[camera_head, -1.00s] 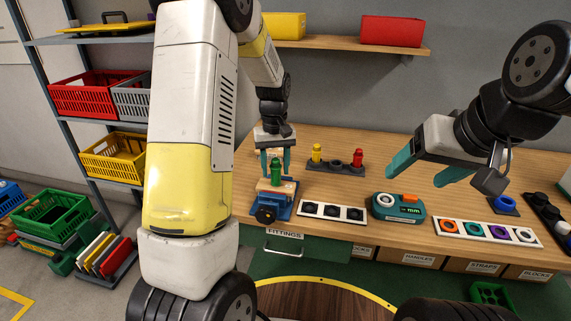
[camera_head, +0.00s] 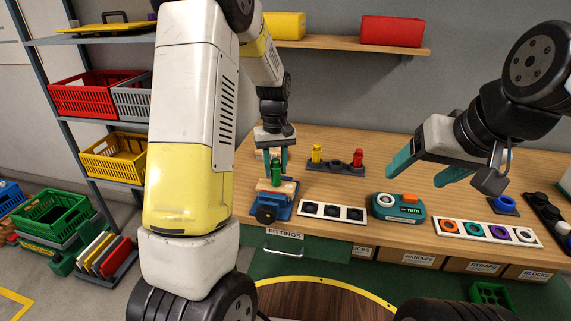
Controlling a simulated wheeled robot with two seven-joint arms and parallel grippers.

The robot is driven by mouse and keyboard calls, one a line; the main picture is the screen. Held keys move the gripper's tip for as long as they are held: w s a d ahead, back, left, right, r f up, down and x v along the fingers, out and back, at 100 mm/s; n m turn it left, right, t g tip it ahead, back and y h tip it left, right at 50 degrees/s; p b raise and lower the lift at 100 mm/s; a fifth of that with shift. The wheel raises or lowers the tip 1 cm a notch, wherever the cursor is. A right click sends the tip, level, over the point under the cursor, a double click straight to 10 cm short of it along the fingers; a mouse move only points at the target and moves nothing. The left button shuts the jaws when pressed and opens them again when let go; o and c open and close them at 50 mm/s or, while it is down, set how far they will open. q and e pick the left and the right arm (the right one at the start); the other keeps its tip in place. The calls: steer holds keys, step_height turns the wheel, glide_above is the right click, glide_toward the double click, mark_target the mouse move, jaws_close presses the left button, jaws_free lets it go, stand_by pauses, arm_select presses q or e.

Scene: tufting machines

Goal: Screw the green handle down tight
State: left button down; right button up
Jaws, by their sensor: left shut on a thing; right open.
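The green handle (camera_head: 276,172) stands upright on a wooden block (camera_head: 284,187) held in a blue vise (camera_head: 268,207) on the workbench. My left gripper (camera_head: 274,166) comes down from above, with its teal fingers around the handle, and is shut on it. How far the handle is screwed in cannot be told. My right gripper (camera_head: 425,172) is open and empty above the right part of the bench, its teal fingers apart.
A dark stand (camera_head: 337,166) holds yellow and red handles behind the vise. A white strip with dark rings (camera_head: 331,211), a teal gauge (camera_head: 398,207) and a strip of coloured rings (camera_head: 488,232) lie to the right. Bare bench (camera_head: 345,188) lies between.

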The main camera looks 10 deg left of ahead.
arm_select(q)
steer(key=m, duration=0.4)
steer(key=shift+m, duration=0.4)
steer(key=m, duration=0.3)
steer(key=shift+f, duration=0.1)
steer(key=m, duration=0.9)
steer(key=shift+f, duration=0.1)
steer(key=c, duration=1.2)
jaws_free()
steer(key=shift+a, duration=0.1)
steer(key=shift+o, duration=0.2)
